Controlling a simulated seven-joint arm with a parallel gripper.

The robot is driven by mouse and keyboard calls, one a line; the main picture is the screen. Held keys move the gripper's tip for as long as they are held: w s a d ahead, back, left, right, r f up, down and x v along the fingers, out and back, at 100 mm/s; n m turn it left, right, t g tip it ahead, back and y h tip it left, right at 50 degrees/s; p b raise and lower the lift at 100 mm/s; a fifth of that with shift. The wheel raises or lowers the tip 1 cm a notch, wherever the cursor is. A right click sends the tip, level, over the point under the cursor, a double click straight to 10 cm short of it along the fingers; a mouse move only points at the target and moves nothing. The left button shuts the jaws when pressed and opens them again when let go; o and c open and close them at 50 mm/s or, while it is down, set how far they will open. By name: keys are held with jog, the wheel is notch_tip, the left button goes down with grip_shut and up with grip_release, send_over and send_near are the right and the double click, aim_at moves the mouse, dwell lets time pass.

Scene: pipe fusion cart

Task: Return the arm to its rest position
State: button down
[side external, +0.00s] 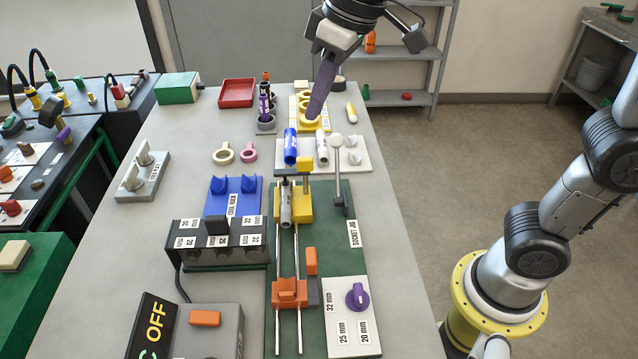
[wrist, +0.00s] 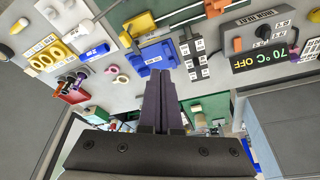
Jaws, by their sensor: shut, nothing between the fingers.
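My gripper (side external: 318,100) is in the air above the far part of the cart's grey worktop (side external: 215,140). Its purple fingers are together with nothing between them; they also show in the wrist view (wrist: 159,75). In the side view the fingertips overlap the yellow rack with rings (side external: 307,118), and the blue fitting (side external: 290,146) is a little nearer the camera. I cannot tell the exact height above the worktop. My arm's base stands on the floor right of the cart, and part of the arm is out of frame.
The green socket jig (side external: 350,262) has an upright lever with a pale knob (side external: 338,165). A black heater box (side external: 217,250) and blue rack (side external: 245,195) stand left of it. A red tray (side external: 238,92) is at the back. The floor right of the cart (side external: 440,180) is clear.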

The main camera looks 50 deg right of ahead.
jog(key=s+d+m+t, duration=0.2)
jog(key=s+d+m, duration=0.1)
jog(key=s+d, duration=0.65)
jog(key=s+d+f+h, duration=0.1)
jog(key=s+d+f, duration=0.1)
jog(key=s+f, duration=0.5)
notch_tip(320, 180, down, 2)
jog(key=shift+d, duration=0.4)
